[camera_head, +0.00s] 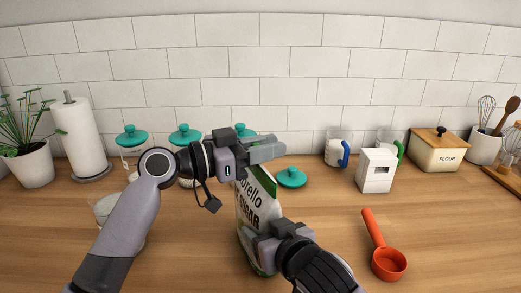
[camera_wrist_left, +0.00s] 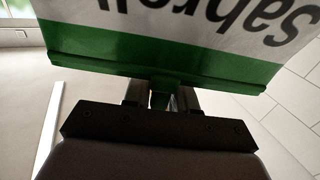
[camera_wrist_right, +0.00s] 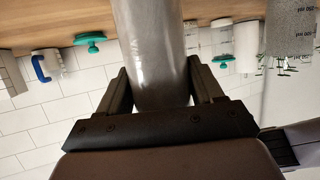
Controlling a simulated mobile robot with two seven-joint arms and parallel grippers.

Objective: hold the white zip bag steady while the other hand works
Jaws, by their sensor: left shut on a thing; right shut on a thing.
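The white zip bag (camera_head: 250,212) stands on the counter, printed with dark lettering and a green band along its top. My left gripper (camera_head: 268,150) is at the top of the bag. In the left wrist view its fingers (camera_wrist_left: 162,98) are shut on the green top edge (camera_wrist_left: 150,52). My right gripper (camera_head: 264,240) is lower, at the bag's side. In the right wrist view its fingers (camera_wrist_right: 160,92) close on both sides of a grey, shiny surface (camera_wrist_right: 155,50), which looks like the bag's narrow side. The grippers hide parts of the bag.
A red scoop (camera_head: 388,262) lies right of the bag. A teal lid (camera_head: 291,178) and a white box (camera_head: 376,172) are behind. Teal-lidded jars (camera_head: 131,140) stand at the back left, partly behind my left arm. A flour box (camera_head: 437,152) is back right. Counter between bag and scoop is clear.

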